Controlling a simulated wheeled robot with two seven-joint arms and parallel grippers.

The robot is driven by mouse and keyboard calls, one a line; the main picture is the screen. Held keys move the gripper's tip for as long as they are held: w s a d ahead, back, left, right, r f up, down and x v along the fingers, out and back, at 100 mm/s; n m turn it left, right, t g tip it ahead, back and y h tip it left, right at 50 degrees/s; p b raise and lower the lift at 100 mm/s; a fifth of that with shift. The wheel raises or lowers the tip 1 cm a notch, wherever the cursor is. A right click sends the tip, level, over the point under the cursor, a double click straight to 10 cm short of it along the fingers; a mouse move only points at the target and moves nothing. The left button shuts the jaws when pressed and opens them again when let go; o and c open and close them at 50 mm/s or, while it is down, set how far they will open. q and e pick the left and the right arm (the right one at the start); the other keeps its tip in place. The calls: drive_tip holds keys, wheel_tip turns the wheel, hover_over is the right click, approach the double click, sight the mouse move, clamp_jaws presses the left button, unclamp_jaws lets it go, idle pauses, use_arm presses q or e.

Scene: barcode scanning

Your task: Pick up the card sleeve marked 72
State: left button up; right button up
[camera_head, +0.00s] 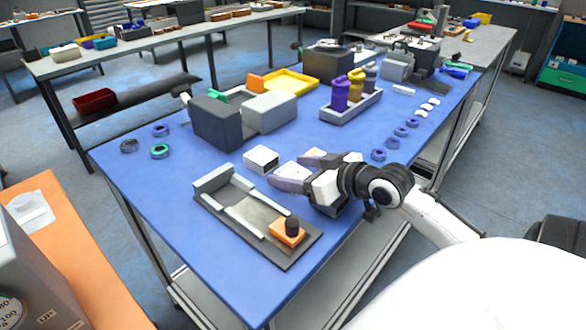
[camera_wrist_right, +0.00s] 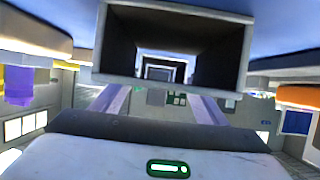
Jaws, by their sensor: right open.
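A small white box-like sleeve (camera_head: 262,158) lies on the blue table near the middle. No number can be read on it, so I cannot tell whether it is marked 72. My right gripper (camera_head: 287,167) is open and low over the table, just right of the sleeve, its fingers pointing at it. The sleeve is not held. In the right wrist view a hollow rectangular sleeve (camera_wrist_right: 170,82) fills the upper middle, and I look through its open ends. It seems to be the same thing. My left gripper is not in view.
A grey slotted fixture (camera_head: 217,208) with an orange block (camera_head: 287,232) stands in front. Dark and light grey boxes (camera_head: 217,120) stand behind the sleeve, with a yellow tray (camera_head: 290,81) farther back. A holder (camera_head: 350,109) carries bottles. Several rings line the right edge.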

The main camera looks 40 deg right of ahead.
drive_tip(key=shift+c, duration=0.2)
drive_tip(key=c, duration=1.1)
drive_tip(key=shift+o, duration=0.2)
drive_tip(key=shift+r, duration=0.1)
